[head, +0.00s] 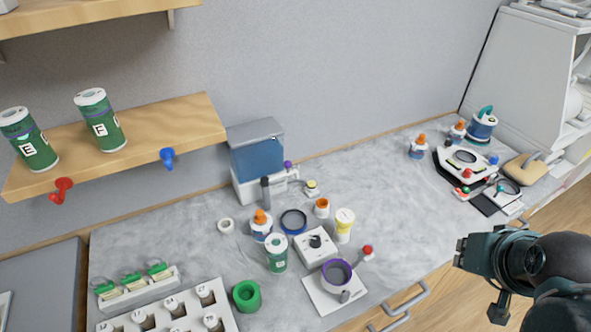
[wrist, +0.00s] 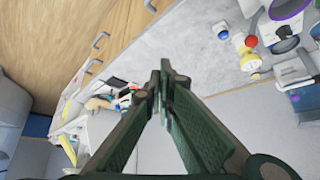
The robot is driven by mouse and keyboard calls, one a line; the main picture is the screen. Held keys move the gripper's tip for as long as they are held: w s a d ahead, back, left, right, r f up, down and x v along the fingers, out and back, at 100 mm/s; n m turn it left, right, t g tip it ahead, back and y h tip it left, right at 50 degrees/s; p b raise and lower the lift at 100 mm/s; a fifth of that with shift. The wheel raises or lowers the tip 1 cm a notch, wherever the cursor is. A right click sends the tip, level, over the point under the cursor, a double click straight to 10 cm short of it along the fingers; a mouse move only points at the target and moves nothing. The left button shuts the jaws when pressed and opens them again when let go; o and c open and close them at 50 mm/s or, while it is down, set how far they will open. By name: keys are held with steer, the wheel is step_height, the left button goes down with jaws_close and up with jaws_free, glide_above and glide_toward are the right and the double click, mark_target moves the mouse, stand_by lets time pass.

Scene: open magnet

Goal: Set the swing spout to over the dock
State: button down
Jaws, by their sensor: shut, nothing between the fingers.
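A dispenser with a blue tank (head: 257,160), grey lid and white base stands against the wall in the head view. A purple knob (head: 288,165) and a short white arm show at its right side, and a dark grey upright piece (head: 265,188) stands at its front. I cannot tell for sure which part is the swing spout. A white unit with a purple ring (head: 337,271) stands nearer the counter's front; I cannot tell whether it is the dock. My gripper (head: 461,251) is shut and empty, right of these things and apart from them. Its fingertips meet in the wrist view (wrist: 165,72).
A red-knobbed lever (head: 366,251) sits beside the purple ring. The counter's middle right (head: 385,195) is clear.

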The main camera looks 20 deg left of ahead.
steer(key=w+a+g+y+b, duration=0.35)
steer(key=w+a+y, duration=0.45)
steer(key=w+a, duration=1.3)
steer(key=w+a+f+n+g+y+b, duration=0.3)
steer(key=w+a+f+g+y, duration=0.5)
steer(key=w+a+f, duration=0.6)
steer(key=shift+w+a+y+b, duration=0.35)
steer(key=shift+a+y, duration=0.25)
steer(key=shift+a, duration=0.9)
steer(key=shift+f, duration=0.1)
steer(key=shift+a, duration=0.1)
stand_by(0.4)
